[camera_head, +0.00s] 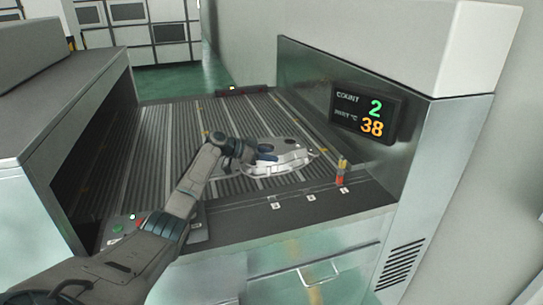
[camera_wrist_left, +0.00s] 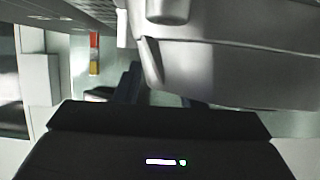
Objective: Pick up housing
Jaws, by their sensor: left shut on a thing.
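The housing (camera_head: 287,157) is a silvery aluminium casting over the grey ribbed conveyor in the head view. My left arm reaches in from the lower left, and my left gripper (camera_head: 262,156) is shut on the left part of the housing. In the left wrist view the housing (camera_wrist_left: 235,70) fills the upper right as a large grey metal shape close to the camera. The dark fingers (camera_wrist_left: 130,85) show partly beside it. I cannot tell whether the housing touches the conveyor. My right gripper is not in view.
The ribbed conveyor (camera_head: 165,130) runs between a grey machine wall on the left and a metal side wall with a count display (camera_head: 364,114) on the right. A small red and yellow post (camera_head: 341,172) stands on the front edge, right of the housing.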

